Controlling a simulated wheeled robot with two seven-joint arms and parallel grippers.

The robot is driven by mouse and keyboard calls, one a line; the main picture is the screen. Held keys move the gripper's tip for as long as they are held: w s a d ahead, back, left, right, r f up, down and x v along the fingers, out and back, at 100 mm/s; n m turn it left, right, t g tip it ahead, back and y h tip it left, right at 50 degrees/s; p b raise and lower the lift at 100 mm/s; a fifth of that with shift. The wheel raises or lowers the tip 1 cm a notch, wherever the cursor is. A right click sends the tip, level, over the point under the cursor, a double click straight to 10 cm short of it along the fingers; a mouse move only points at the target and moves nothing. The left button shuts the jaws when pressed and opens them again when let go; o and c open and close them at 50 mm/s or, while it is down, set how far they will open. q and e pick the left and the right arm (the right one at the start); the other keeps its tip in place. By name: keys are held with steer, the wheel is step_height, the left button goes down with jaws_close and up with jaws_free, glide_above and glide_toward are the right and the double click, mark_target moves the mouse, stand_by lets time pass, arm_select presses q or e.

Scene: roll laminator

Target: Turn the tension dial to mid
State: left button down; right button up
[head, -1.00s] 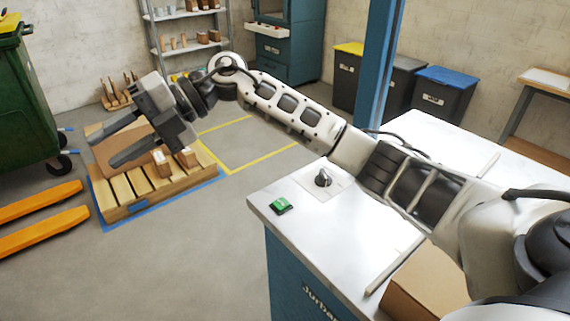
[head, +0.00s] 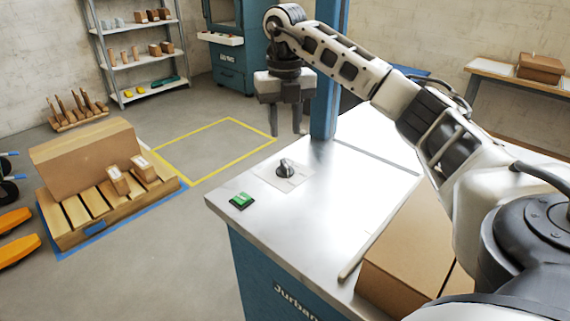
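The tension dial (head: 285,168) is a dark knob on a light square plate (head: 268,180) on the white top of the laminator (head: 320,215). My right gripper (head: 287,133) hangs with its fingers pointing down, behind and above the dial in the picture, apart from it. Its two fingers are spaced apart with nothing between them. A green switch (head: 242,200) sits near the laminator's left corner. The dial's markings are too small to read. My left gripper is not in view.
A blue post (head: 325,90) rises close behind my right gripper. A cardboard box (head: 410,245) stands at the laminator's right front. A pallet (head: 75,215) with boxes is on the floor at left. The laminator top around the dial is clear.

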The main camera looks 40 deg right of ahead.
mark_target(285, 163)
step_height(285, 163, down, 9)
steer(key=shift+r, duration=0.1)
stand_by(0.3)
jaws_close()
